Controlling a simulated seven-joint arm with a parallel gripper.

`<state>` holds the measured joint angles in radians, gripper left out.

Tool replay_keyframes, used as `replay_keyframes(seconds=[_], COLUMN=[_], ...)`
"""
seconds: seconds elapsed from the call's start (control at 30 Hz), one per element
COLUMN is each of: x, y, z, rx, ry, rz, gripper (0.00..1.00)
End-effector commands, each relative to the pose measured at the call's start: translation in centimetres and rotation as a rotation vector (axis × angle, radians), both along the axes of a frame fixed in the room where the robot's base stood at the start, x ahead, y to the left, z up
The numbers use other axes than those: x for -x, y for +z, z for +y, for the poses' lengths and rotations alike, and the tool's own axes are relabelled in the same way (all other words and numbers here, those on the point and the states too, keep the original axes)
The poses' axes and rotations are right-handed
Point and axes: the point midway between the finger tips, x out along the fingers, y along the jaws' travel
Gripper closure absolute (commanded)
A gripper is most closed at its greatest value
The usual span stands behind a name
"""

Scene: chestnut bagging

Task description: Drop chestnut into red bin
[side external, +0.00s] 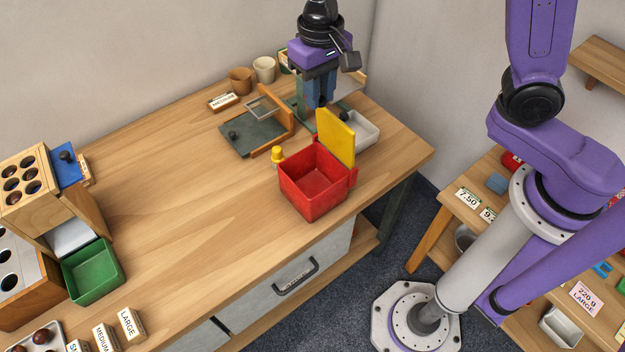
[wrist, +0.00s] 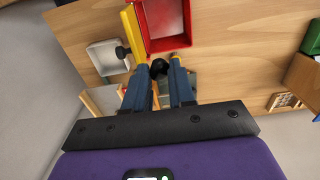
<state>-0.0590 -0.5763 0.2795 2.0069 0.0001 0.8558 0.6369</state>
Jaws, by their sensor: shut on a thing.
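The red bin (side external: 312,190) stands near the table's front right, its yellow lid (side external: 337,138) swung up and open. In the wrist view the red bin (wrist: 152,44) is at the top, just beyond my fingertips; the part of its inside that shows looks empty. My gripper (side external: 320,103) is above the table, behind the bin and its lid. In the wrist view my gripper (wrist: 160,65) is shut on a small dark round thing, which looks like the chestnut (wrist: 158,70). The side view does not show it clearly.
A white tray (side external: 367,133) sits behind the lid. A yellow-topped peg (side external: 277,155) stands left of the bin. A dark slab (side external: 255,138) with a wooden frame lies further back. A green bin (side external: 94,272) and a holed wooden rack (side external: 25,183) are at far left. The middle table is clear.

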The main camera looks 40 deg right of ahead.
Motion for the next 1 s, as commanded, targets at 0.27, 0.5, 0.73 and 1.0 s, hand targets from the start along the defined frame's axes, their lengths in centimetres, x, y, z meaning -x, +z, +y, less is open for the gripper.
replay_keyframes(seconds=[0.27, 0.5, 0.73, 1.0], x=[0.2, 0.1, 0.2, 0.1], y=[-3.8, -5.5, -7.7, -10.2], z=[0.6, 0.6, 0.6, 0.6], rx=[0.003, 0.001, 0.003, 0.0], ry=[-0.002, 0.0, -0.001, -0.001], rz=[0.004, 0.001, 0.004, 0.001], gripper=[1.0, 1.0, 1.0, 1.0])
